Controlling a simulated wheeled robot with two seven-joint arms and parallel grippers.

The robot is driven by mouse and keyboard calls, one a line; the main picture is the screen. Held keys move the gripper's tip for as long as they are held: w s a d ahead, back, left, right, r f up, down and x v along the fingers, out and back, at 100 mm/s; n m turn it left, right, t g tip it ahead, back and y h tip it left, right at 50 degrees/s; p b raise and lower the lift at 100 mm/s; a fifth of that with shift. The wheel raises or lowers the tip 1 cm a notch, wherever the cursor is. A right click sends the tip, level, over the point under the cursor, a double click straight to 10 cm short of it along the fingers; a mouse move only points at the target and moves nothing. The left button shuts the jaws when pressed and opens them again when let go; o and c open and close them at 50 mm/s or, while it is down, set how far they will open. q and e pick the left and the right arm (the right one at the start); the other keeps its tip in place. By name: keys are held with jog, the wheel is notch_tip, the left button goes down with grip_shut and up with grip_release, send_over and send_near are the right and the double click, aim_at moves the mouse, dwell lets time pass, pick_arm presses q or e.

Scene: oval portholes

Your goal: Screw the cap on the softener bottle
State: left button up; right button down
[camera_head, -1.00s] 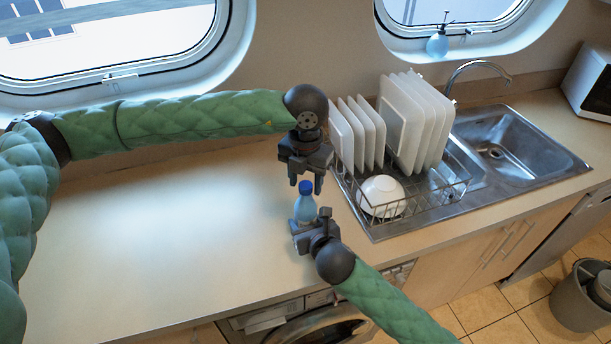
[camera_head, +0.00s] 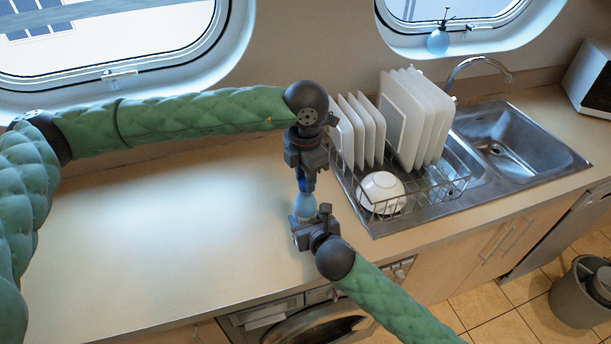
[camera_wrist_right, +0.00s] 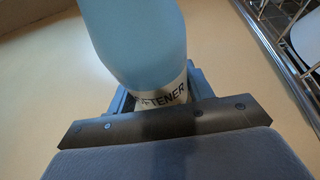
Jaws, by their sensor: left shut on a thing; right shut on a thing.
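The softener bottle (camera_head: 304,206) is light blue and stands upright above the counter's front part in the head view. In the right wrist view its body (camera_wrist_right: 140,40) fills the top, with a label reading part of "SOFTENER". My right gripper (camera_head: 306,226) is shut on the bottle low on its body. My left gripper (camera_head: 306,186) is above it, pointing down, with its fingers shut on the dark blue cap (camera_head: 303,184) at the bottle's top. The fingers hide much of the cap, so its seating on the neck cannot be told.
A dish rack (camera_head: 425,200) with white plates (camera_head: 413,118) and a white bowl (camera_head: 382,191) stands close on the right. The sink (camera_head: 515,145) is beyond it. The counter (camera_head: 150,230) to the left is clear. A spray bottle (camera_head: 438,40) stands on the right window's sill.

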pick_arm(q)
jog(key=m, duration=0.5)
jog(key=o, duration=1.2)
jog(key=shift+c, duration=0.2)
notch_tip(320, 180, up, 12)
jog(key=shift+w, duration=0.1)
pick_arm(e)
jog(key=c, duration=0.5)
grip_release()
